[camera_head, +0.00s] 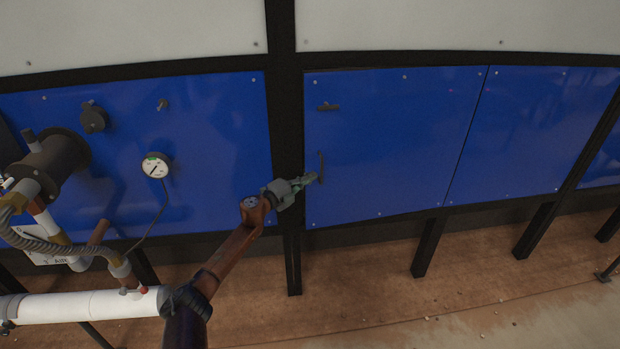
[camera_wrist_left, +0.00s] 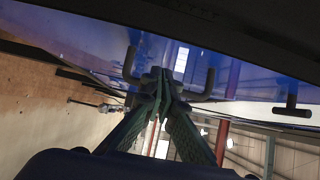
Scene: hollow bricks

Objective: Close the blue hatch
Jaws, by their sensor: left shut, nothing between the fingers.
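The blue hatch (camera_head: 400,140) is a glossy panel right of the dark upright post, and it looks flush or nearly flush with its frame. A dark bar handle (camera_head: 321,167) stands near its left edge, with a small dark latch (camera_head: 328,106) above it. My left gripper (camera_head: 316,178) is shut and empty, its tips at the lower part of the handle. In the left wrist view, the closed fingertips (camera_wrist_left: 161,76) overlap the middle of the handle (camera_wrist_left: 208,85); I cannot tell if they touch. The latch (camera_wrist_left: 291,106) shows at right there. My right gripper is out of sight.
A blue panel (camera_head: 215,130) at left carries a gauge (camera_head: 157,165), knobs and a dark pipe flange (camera_head: 65,152). A white pipe (camera_head: 85,305) lies at lower left. Dark legs (camera_head: 428,247) stand below the hatch. The brown floor (camera_head: 370,285) is mostly clear.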

